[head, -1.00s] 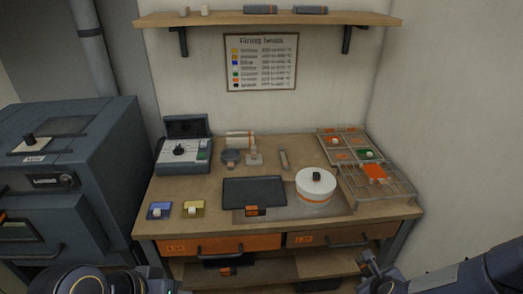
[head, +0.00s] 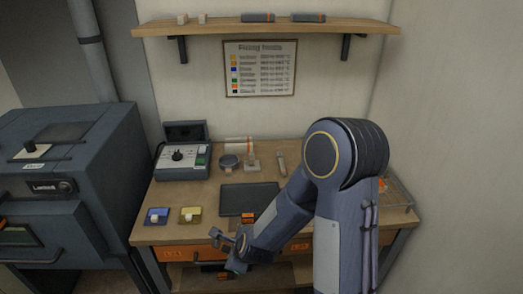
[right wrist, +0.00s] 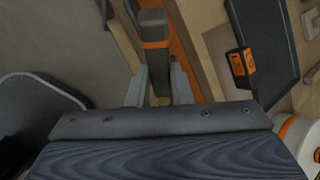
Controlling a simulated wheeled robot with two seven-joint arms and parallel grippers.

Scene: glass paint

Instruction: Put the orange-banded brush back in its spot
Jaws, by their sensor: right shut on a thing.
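In the head view my right arm reaches across the right of the bench, and the right gripper (head: 230,243) is low at the bench's front, by the orange drawer (head: 172,253). The brush shows only small there. My left gripper is out of view. The brush's spot cannot be made out.
A black tray (head: 262,190) lies on the bench with an orange-labelled block (head: 248,218) at its front edge. A grey tool (head: 281,163) lies behind. My arm hides most of the right side. A white pot (right wrist: 305,140) shows in the wrist view.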

